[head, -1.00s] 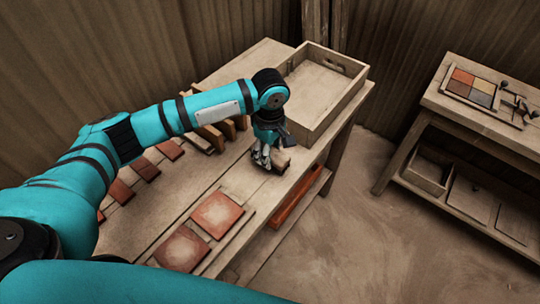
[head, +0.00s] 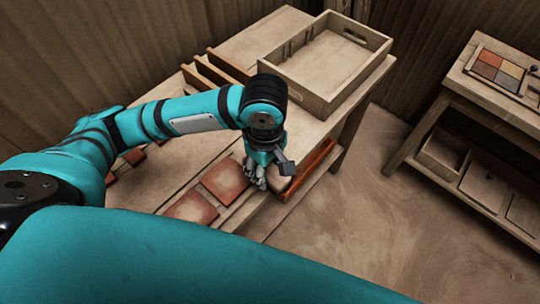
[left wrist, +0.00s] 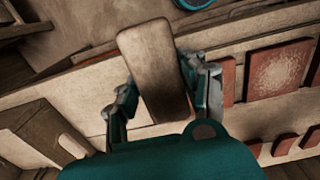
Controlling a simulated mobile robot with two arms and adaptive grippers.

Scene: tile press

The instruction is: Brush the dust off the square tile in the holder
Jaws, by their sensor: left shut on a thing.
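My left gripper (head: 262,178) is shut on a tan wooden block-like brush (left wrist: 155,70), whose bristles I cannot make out. In the head view the brush (head: 283,181) is at the bench's front edge, partly hidden by the gripper. Two square reddish tiles lie left of the gripper. The nearer tile (head: 192,207) has a pale dusty middle; it also shows in the left wrist view (left wrist: 278,68), speckled with dust. The other tile (head: 224,180) is closest to the gripper. The holder's edges are hard to tell from the bench. My right gripper is out of view.
An open wooden crate (head: 326,62) stands at the bench's back right. Upright wooden dividers (head: 215,72) are left of it. A second table (head: 490,110) with a colour-sample board stands at right.

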